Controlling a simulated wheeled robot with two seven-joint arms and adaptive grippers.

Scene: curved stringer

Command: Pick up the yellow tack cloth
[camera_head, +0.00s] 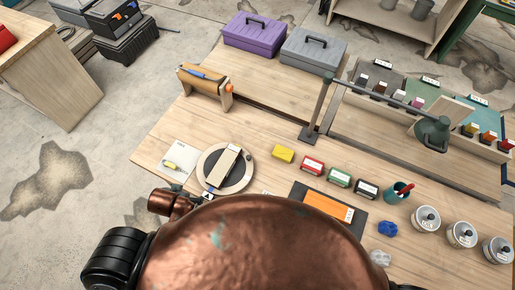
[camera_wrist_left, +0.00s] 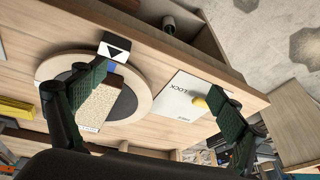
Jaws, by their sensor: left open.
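The yellow tack cloth (camera_head: 283,153) looks like a small folded yellow block on the wooden bench, left of a row of labelled blocks. A yellow, layered-looking piece (camera_wrist_left: 15,108) at the left edge of the left wrist view appears to be the same cloth. My left gripper (camera_wrist_left: 158,84) is open and empty in the left wrist view. One finger is over the round disc and the other beside a white card, with the cloth outside them to the left. In the head view my copper-coloured body hides the left gripper. My right gripper is not in view.
A round disc (camera_head: 206,182) carries a long tan block (camera_head: 222,169). Beside it lies a white card (camera_head: 181,153) with a small yellow item. Red (camera_head: 312,165), green (camera_head: 339,177) and black (camera_head: 367,189) blocks stand right of the cloth. A lamp post (camera_head: 318,108) rises behind.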

